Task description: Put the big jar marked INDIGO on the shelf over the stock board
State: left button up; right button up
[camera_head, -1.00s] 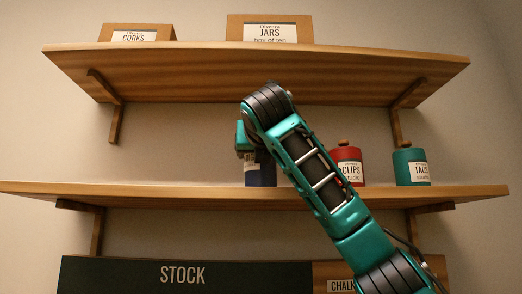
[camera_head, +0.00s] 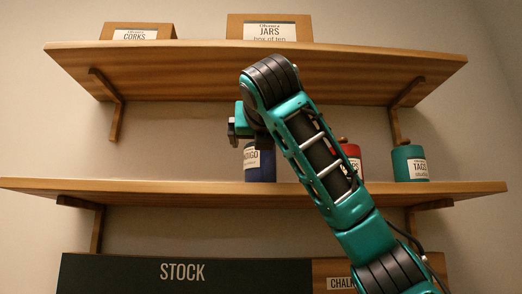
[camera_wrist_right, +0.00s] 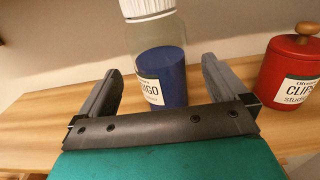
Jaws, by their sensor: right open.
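The INDIGO jar (camera_head: 262,169), clear with blue contents and a white cap, stands upright on the lower shelf (camera_head: 160,190), above the board marked STOCK (camera_head: 185,272). My arm hides its top in the head view. In the right wrist view the jar (camera_wrist_right: 163,75) appears between the two spread fingers of my right gripper (camera_wrist_right: 161,82), with room on both sides. My right gripper (camera_head: 238,125) is open and empty, and appears above and left of the jar in the head view. My left gripper is not in view.
A red CLIPS canister (camera_wrist_right: 294,72) stands right of the jar, partly behind my arm in the head view. A teal TAGS canister (camera_head: 409,164) stands farther right. The upper shelf (camera_head: 250,70) holds CORKS (camera_head: 136,32) and JARS (camera_head: 270,28) boxes. The lower shelf's left part is bare.

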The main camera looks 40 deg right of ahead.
jog(key=b+v, duration=0.1)
jog(key=v, duration=0.5)
jog(key=shift+s+a+b, duration=0.2)
jog(key=shift+s+b, duration=0.05)
jog(key=shift+b, duration=0.05)
